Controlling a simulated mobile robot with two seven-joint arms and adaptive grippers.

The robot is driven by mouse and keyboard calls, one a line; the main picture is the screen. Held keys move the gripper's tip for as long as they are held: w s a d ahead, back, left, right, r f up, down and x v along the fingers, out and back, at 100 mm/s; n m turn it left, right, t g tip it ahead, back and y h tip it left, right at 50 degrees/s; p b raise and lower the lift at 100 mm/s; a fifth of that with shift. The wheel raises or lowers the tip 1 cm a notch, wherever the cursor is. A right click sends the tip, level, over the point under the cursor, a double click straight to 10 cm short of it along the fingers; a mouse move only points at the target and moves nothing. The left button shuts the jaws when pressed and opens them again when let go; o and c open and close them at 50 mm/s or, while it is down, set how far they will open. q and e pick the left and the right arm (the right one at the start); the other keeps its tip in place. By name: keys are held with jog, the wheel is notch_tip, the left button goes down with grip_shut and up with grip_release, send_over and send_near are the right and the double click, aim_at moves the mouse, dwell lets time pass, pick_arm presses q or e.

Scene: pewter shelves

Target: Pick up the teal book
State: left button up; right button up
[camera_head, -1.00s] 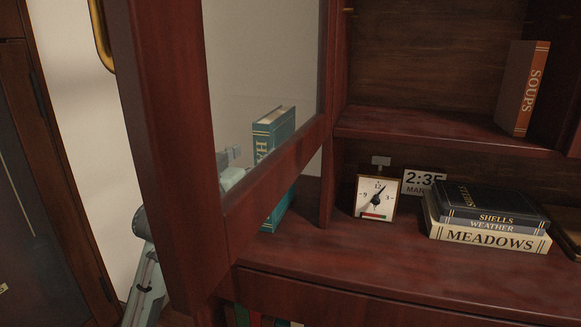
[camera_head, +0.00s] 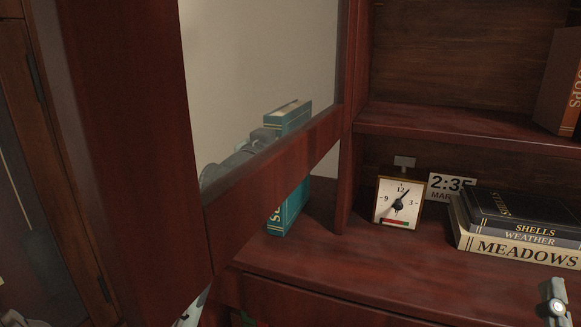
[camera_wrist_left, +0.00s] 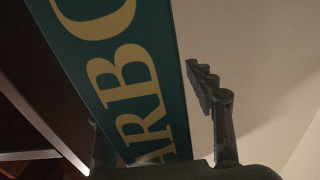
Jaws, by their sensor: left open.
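The teal book (camera_head: 287,212) stands upright on the desk-like shelf, partly hidden by the wooden rail of the glazed door frame. Its upper part shows through the pane. My left gripper (camera_head: 264,138) is behind the pane, at the upper left of the book. In the left wrist view, the teal book (camera_wrist_left: 130,75) with gold letters runs close in front of the open jaws, with one dark finger to its right. The other finger is mostly hidden. Part of what seems my right gripper (camera_head: 553,300) shows at the lower right; its jaws are unclear.
The open glazed door (camera_head: 130,150) stands between my view and the left arm. Right of the book are a divider, a clock (camera_head: 398,203), a date sign (camera_head: 450,184) and stacked books (camera_head: 515,225). A brown book (camera_head: 560,85) stands on the upper shelf.

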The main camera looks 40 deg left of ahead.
pick_arm(q)
jog(key=shift+w, duration=0.1)
jog(key=shift+c, duration=0.5)
grip_shut()
jog(key=shift+r, duration=0.1)
